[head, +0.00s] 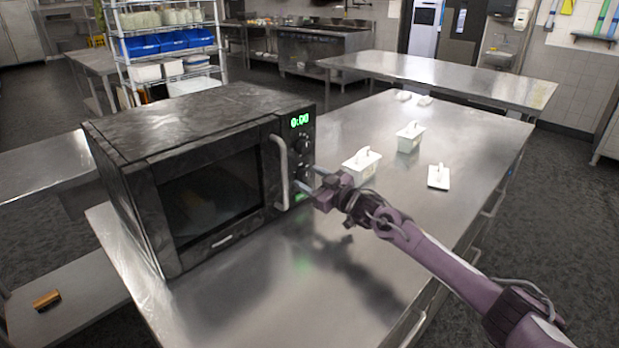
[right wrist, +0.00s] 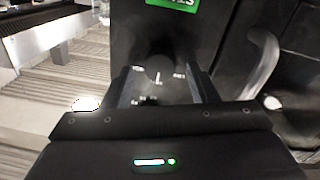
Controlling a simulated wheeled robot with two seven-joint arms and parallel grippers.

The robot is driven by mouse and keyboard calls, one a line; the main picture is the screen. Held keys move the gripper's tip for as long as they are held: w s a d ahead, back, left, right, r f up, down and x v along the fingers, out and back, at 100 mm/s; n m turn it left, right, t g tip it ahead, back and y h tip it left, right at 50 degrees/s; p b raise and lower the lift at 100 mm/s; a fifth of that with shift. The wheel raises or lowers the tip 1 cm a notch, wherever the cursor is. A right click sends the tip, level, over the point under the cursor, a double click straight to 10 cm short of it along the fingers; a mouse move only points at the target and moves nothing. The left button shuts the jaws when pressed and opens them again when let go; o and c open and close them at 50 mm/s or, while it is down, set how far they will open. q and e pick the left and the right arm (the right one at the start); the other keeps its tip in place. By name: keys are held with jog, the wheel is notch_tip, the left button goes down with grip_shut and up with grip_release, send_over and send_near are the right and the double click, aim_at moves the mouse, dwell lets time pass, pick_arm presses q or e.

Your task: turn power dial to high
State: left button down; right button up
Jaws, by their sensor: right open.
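A dark, worn microwave (head: 200,170) stands on the steel counter with its door shut. Its control panel shows a green 0:00 display (head: 299,120) and an upper dial (head: 303,146). My right gripper (head: 308,180) is open at the lower part of this panel. In the right wrist view, the open right gripper (right wrist: 160,78) faces a round dial (right wrist: 158,73) with pale markings around it, which lies between the two fingers. I cannot tell whether the fingers touch it. The markings are too blurred to read. My left gripper is not in view.
The microwave's door handle (head: 281,172) stands out just left of the panel. White lidded containers (head: 361,164) (head: 409,137) and a loose white lid (head: 438,177) are on the counter (head: 470,150) to the right. The counter in front of the microwave is clear.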

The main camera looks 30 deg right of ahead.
jog(key=shift+w+a, duration=0.15)
jog(key=shift+w, duration=0.2)
jog(key=shift+c, duration=0.3)
jog(key=c, duration=0.9)
